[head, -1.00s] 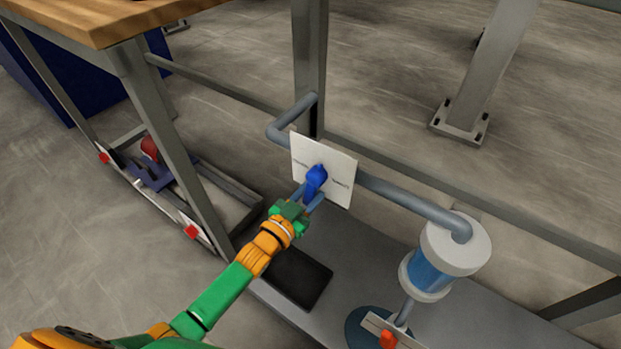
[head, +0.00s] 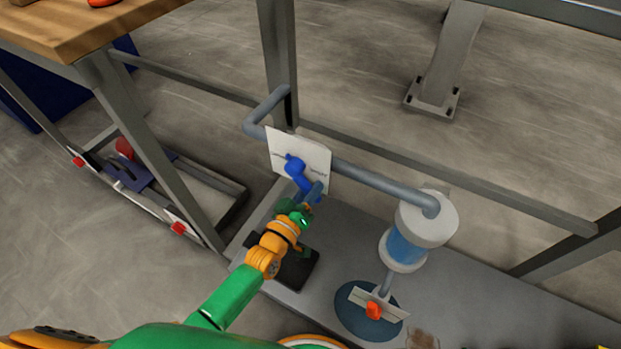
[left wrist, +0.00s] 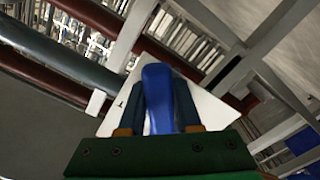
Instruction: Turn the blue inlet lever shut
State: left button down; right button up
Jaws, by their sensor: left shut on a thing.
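The blue inlet lever (head: 296,169) sits on a white plate (head: 315,158) fixed on the grey pipe. In the head view it slants from upper left to lower right. My left gripper (head: 311,193) is shut on the lever's lower end. In the left wrist view the blue lever (left wrist: 158,98) stands between the two fingers of my left gripper (left wrist: 160,125), with the white plate (left wrist: 205,108) behind it. The plate carries small marks, too small to read. My right gripper is not in view.
The grey pipe (head: 385,182) runs right to a blue and white filter housing (head: 408,245). A wooden tabletop (head: 60,25) is at the upper left. A table leg (head: 278,65) stands behind the pipe.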

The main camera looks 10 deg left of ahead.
pick_arm(q)
jog(key=shift+s+d+r+n, duration=0.1)
jog(key=shift+d+r+n, duration=0.2)
jog(key=shift+n, duration=0.3)
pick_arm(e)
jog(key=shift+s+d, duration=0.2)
pick_arm(q)
jog(key=c, duration=0.9)
grip_release()
jog(key=p+v, duration=0.2)
jog(key=v, duration=0.5)
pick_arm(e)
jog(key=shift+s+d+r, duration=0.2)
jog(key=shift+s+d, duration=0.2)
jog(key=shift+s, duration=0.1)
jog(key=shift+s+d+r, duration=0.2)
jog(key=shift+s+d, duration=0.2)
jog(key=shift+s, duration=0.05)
